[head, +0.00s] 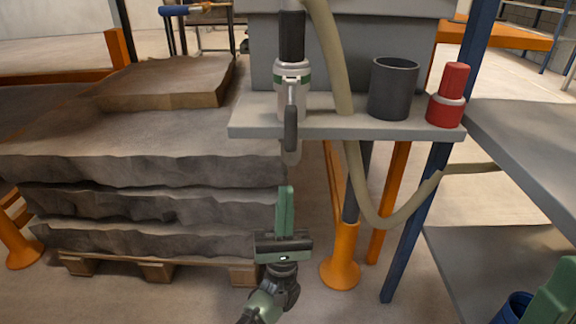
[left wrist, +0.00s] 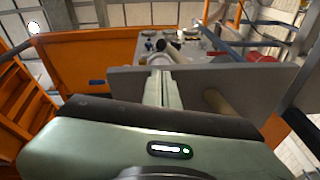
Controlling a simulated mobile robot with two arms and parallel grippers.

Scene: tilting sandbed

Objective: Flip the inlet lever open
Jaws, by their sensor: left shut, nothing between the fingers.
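The inlet valve (head: 292,84) has a silver body with a green band, and stands at the left end of a grey shelf. Its lever (head: 291,130) has a dark grip and hangs down in front of the shelf edge. My left gripper (head: 286,190) is shut and empty, with its green fingers pointing up below the lever. In the picture a small gap separates the fingertips from the lever and the pale pipe end behind it. The left wrist view shows the shut fingers (left wrist: 164,82) in front of the shelf; I cannot clearly make out the lever there.
Stacked stone slabs (head: 140,160) stand left on a pallet. An orange-footed post (head: 341,258) stands right of my left gripper.

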